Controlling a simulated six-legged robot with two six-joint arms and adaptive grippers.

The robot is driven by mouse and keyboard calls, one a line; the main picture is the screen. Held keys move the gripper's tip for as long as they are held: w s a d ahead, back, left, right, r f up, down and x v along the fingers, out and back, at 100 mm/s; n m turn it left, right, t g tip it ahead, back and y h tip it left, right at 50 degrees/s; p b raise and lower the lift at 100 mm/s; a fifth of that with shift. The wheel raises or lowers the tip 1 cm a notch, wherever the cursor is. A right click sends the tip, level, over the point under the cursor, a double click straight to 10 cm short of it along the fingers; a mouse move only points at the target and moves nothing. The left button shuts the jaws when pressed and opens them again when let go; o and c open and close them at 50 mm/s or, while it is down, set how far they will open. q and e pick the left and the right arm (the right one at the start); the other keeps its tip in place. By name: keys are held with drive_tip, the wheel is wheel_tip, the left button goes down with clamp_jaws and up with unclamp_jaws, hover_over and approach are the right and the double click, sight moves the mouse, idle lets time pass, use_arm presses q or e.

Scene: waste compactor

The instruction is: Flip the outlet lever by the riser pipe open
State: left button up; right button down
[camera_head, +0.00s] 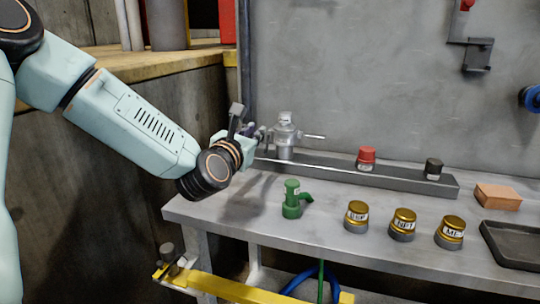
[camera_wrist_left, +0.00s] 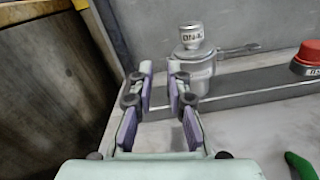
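A silver valve (camera_head: 284,140) with a labelled cap stands at the left end of the raised grey ledge at the back of the bench. Its thin lever (camera_head: 314,136) points right, about level. The valve also shows in the wrist view (camera_wrist_left: 196,66), with its lever (camera_wrist_left: 238,50) reaching right. My left gripper (camera_head: 254,134) is just left of the valve, apart from the lever. In the wrist view the gripper's two fingers (camera_wrist_left: 160,76) stand apart with nothing between them; the right fingertip appears close to the valve body, contact unclear. My right gripper is out of view.
A red knob (camera_head: 366,158) and a black knob (camera_head: 433,168) sit on the ledge. A green valve-like piece (camera_head: 291,198) and several gold-capped knobs (camera_head: 403,223) stand in front. A sponge-like block (camera_head: 497,197) and dark tray (camera_head: 512,240) are at right.

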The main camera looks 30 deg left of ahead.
use_arm(q)
drive_tip(key=b, duration=0.3)
approach(263, 157)
drive_tip(key=shift+w+a+r, duration=0.15)
drive_tip(key=shift+w+r, duration=0.05)
drive_tip(key=shift+w, duration=0.4)
drive_tip(key=shift+w+a+r, duration=0.15)
drive_tip(key=shift+w+r, duration=0.05)
drive_tip(key=shift+w, duration=0.4)
drive_tip(key=x, duration=0.2)
drive_tip(key=b+x, duration=0.1)
drive_tip(key=x, duration=0.3)
drive_tip(key=shift+w+r+b, duration=0.3)
drive_tip(key=shift+r, duration=0.05)
drive_tip(key=shift+w+a+r, duration=0.1)
drive_tip(key=shift+w+a, duration=0.05)
drive_tip(key=shift+w, duration=0.2)
drive_tip(key=shift+w, duration=0.1)
drive_tip(key=shift+c, duration=0.2)
clamp_jaws()
drive_tip(key=shift+r, duration=0.1)
